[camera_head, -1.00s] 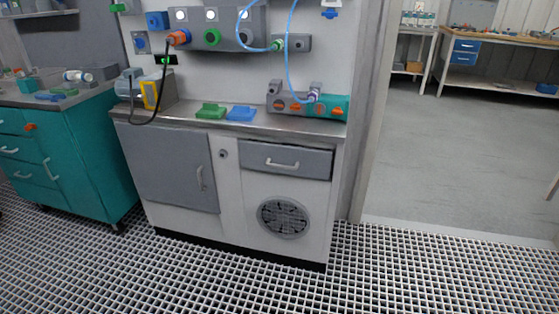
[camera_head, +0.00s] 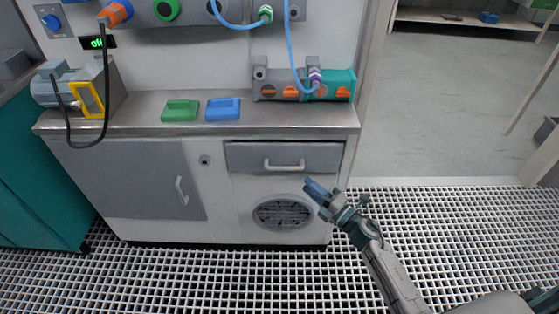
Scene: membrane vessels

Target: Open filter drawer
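The grey drawer (camera_head: 250,158) is in the cabinet under the metal counter, right of the grey cabinet door. Its front looks flush with the cabinet, with a dark gap at its right edge. A pale bar handle (camera_head: 284,166) sits in the middle of its front. My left gripper is out of view.
The counter (camera_head: 150,111) holds a green tray (camera_head: 180,110), a blue tray (camera_head: 222,109), a pump with a yellow frame (camera_head: 90,99) and a grey-teal valve block (camera_head: 338,84). A round vent (camera_head: 284,214) is below the drawer. The grated floor in front is clear.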

